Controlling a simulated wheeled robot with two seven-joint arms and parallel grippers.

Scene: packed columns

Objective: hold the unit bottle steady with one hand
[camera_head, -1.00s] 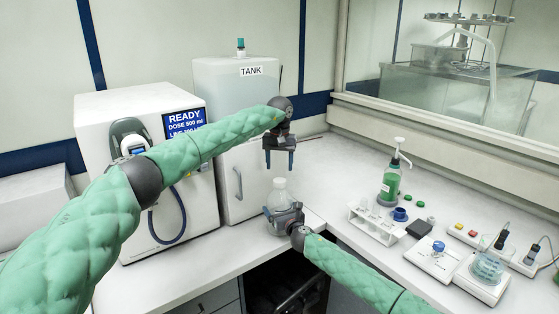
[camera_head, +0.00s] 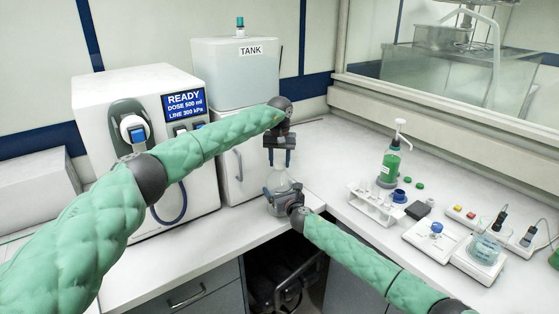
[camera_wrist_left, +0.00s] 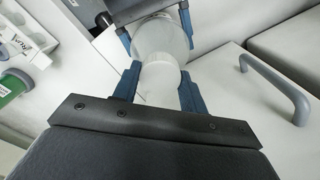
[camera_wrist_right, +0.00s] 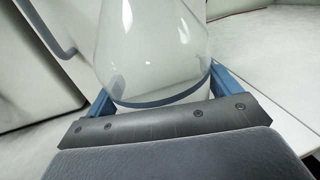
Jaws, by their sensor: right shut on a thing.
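The clear unit bottle (camera_head: 280,181) stands upright near the counter's front edge, in front of the tank. My right gripper (camera_head: 280,203) is shut around the bottle's lower body; in the right wrist view its blue fingers lie on both sides of the clear glass (camera_wrist_right: 150,50). My left gripper (camera_head: 280,160) points down from above, open, with its fingers on either side of the bottle's top. In the left wrist view the pale neck (camera_wrist_left: 158,82) sits between the two blue fingers, and I cannot tell whether they touch it. The bottle's base is partly hidden by my right gripper.
The white tank (camera_head: 235,75) and a dosing machine (camera_head: 183,103) reading READY stand behind and left. A green pump bottle (camera_head: 390,165), a white tube rack (camera_head: 376,205) and a beaker (camera_head: 487,246) on a device stand right. The left front counter is clear.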

